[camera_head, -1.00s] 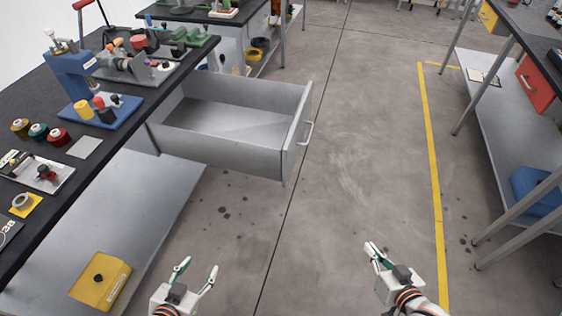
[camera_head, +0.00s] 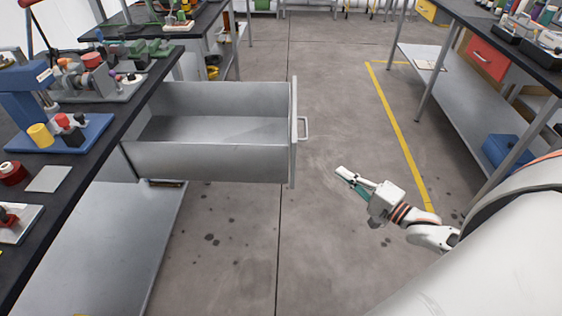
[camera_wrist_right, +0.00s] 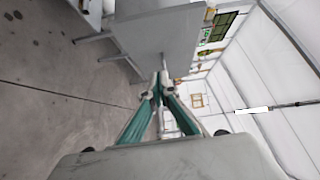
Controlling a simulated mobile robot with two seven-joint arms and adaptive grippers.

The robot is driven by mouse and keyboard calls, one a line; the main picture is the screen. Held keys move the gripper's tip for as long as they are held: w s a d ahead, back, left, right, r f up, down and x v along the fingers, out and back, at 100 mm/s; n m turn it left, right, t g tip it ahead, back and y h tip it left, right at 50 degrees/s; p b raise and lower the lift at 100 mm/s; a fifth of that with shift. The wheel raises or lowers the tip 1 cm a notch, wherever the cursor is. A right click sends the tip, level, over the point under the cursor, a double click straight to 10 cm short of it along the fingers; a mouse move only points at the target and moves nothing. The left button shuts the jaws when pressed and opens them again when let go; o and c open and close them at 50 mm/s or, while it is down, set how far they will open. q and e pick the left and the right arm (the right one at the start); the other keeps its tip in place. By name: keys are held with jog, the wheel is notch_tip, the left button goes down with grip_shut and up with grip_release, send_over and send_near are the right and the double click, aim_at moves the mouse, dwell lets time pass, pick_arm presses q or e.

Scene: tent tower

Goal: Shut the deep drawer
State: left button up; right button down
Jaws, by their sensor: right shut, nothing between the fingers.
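The deep drawer (camera_head: 210,162) is a grey metal drawer pulled far out from under the left workbench, and it looks empty. Its front panel (camera_head: 293,135) faces right and bears a pale bar handle (camera_head: 304,128). My right gripper (camera_head: 345,177) is shut and empty. It hangs over the floor, right of the handle and nearer to me, apart from the drawer. In the right wrist view the shut fingertips (camera_wrist_right: 160,85) point toward a grey panel (camera_wrist_right: 165,40), likely the drawer front. My left gripper is not in view.
The left workbench (camera_head: 105,145) carries a blue press (camera_head: 25,95), a vise and small parts. A right workbench (camera_head: 480,55) has a red drawer (camera_head: 488,58) and a blue box (camera_head: 505,152) on its shelf. The floor (camera_head: 330,240) between is clear, with a yellow line (camera_head: 395,120).

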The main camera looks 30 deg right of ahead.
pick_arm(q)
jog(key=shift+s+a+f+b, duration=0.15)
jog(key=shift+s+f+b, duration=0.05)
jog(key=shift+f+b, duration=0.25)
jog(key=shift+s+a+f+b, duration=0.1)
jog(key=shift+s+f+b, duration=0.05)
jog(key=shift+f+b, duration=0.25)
pick_arm(e)
jog(key=a+x, duration=0.3)
jog(key=x, duration=1)
jog(key=shift+s+r, duration=0.2)
jog(key=shift+s, duration=0.1)
